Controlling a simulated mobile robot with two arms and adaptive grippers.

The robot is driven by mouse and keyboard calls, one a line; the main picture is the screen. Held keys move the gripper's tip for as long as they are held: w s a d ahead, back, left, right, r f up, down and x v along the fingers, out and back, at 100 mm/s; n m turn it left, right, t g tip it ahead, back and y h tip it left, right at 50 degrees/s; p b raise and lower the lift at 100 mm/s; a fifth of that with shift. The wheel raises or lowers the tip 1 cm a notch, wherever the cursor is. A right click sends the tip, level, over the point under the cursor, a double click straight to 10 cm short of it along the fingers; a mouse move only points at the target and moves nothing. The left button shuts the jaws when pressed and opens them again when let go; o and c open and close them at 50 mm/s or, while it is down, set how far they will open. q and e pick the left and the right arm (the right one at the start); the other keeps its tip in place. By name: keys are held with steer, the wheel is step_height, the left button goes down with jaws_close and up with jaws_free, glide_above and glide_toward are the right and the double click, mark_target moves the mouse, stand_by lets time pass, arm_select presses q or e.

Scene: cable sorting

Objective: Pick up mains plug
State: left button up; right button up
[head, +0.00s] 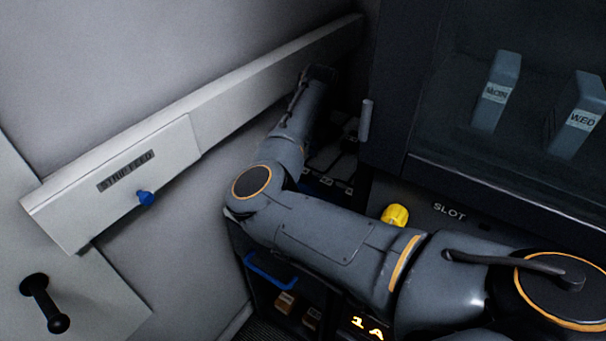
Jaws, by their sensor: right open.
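My right arm comes in from the right and bends away toward the far corner. My right gripper (318,73) is at its far end, small and dark, close to the pale wall rail, with its fingers open. I cannot make out a mains plug in this view; the gripper and forearm cover part of the dark surface (335,160) there. That surface carries dark items with small pale labels that are too small to read. My left gripper is not in view.
A pale rail marked "STRIP FEED" (124,176) with a blue knob (146,198) runs along the left wall. A dark cabinet (440,60) with upright labelled boxes (496,92) stands at the right. A yellow knob (396,215) sits beside my arm; a blue handle (270,270) is below.

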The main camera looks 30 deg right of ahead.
mark_target(304, 170)
steer(key=f, duration=0.2)
steer(key=f+p, duration=0.1)
steer(key=f, duration=0.2)
steer(key=shift+w+a, duration=0.1)
steer(key=shift+w, duration=0.1)
steer(key=shift+w+f, duration=0.1)
steer(key=shift+f, duration=0.1)
jaws_close()
